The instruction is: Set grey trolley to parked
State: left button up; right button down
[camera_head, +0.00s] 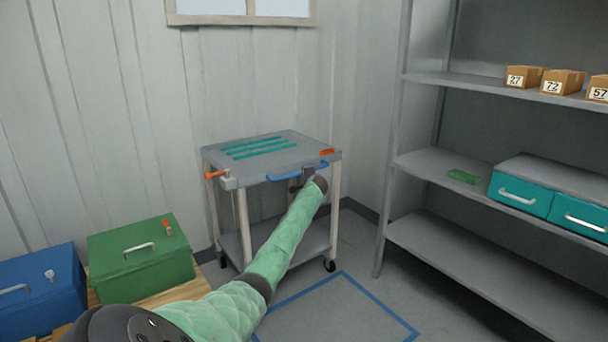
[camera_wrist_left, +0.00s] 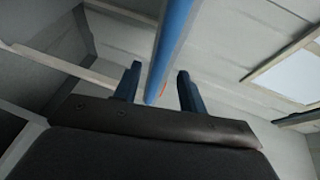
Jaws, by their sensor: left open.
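The grey trolley (camera_head: 300,155) stands against the back wall, outside the blue square outlined on the floor (camera_head: 345,272). It has a blue handle bar (camera_head: 285,176) on its front edge, an orange lever (camera_head: 215,174) at its left corner and an orange piece (camera_head: 327,152) on top at the right. My left gripper (camera_head: 302,180) is at the right part of the handle. In the left wrist view the blue bar (camera_wrist_left: 172,45) lies between the two open fingers of my left gripper (camera_wrist_left: 158,88), with gaps beside it. My right gripper is not in view.
A green case (camera_head: 140,265) and a blue case (camera_head: 40,295) sit on wood at the lower left. Grey shelves (camera_head: 440,165) stand at the right with teal drawers (camera_head: 520,194) and small numbered boxes (camera_head: 562,82). The floor inside the blue outline is clear.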

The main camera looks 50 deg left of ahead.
pick_arm(q)
jog(key=shift+v, duration=1.25)
